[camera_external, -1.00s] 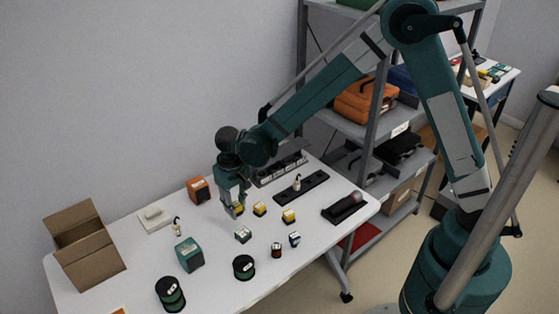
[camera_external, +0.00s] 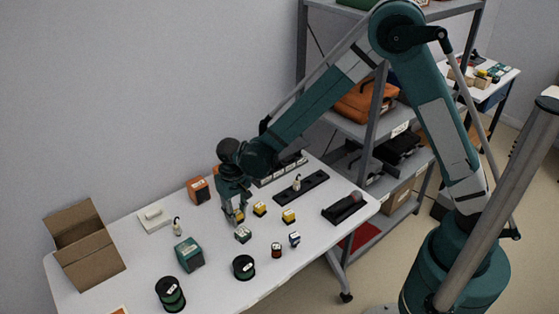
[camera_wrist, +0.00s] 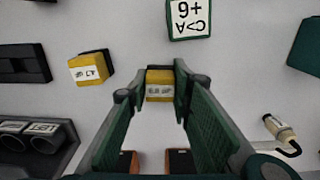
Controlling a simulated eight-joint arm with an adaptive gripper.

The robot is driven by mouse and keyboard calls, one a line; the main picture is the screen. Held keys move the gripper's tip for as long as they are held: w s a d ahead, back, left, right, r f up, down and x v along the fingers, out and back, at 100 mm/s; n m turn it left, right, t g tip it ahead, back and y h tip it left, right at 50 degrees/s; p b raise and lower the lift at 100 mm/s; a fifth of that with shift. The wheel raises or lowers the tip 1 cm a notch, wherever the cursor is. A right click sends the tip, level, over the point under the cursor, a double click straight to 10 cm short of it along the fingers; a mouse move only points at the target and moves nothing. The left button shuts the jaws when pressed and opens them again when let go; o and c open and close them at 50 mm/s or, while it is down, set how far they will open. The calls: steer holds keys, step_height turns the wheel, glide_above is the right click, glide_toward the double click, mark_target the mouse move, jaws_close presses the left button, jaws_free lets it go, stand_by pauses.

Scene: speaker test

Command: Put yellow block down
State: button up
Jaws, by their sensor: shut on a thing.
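My gripper (camera_external: 237,218) is low over the white table, pointing down, and shut on a yellow block (camera_external: 240,216). In the wrist view, the held yellow block (camera_wrist: 160,88) sits between the fingertips (camera_wrist: 160,80), its pale label facing the camera. I cannot tell whether its underside touches the table. Two other yellow blocks stand to the right of the gripper in the external view, one near (camera_external: 260,209) and one farther right (camera_external: 289,217). The wrist view shows one loose yellow block (camera_wrist: 88,67) to the left of the fingers.
A green block with a white label (camera_external: 243,235) stands close in front of the gripper; its label also shows in the wrist view (camera_wrist: 189,18). A teal box (camera_external: 189,254), green spools (camera_external: 243,267) and an open carton (camera_external: 84,250) are on the table. Black trays (camera_external: 301,187) lie behind right.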

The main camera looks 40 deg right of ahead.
mark_target(235, 215)
steer(key=shift+f, duration=0.15)
steer(key=o, duration=0.8)
step_height(235, 215, up, 12)
steer(key=shift+r+p, duration=0.2)
steer(key=shift+p, duration=0.95)
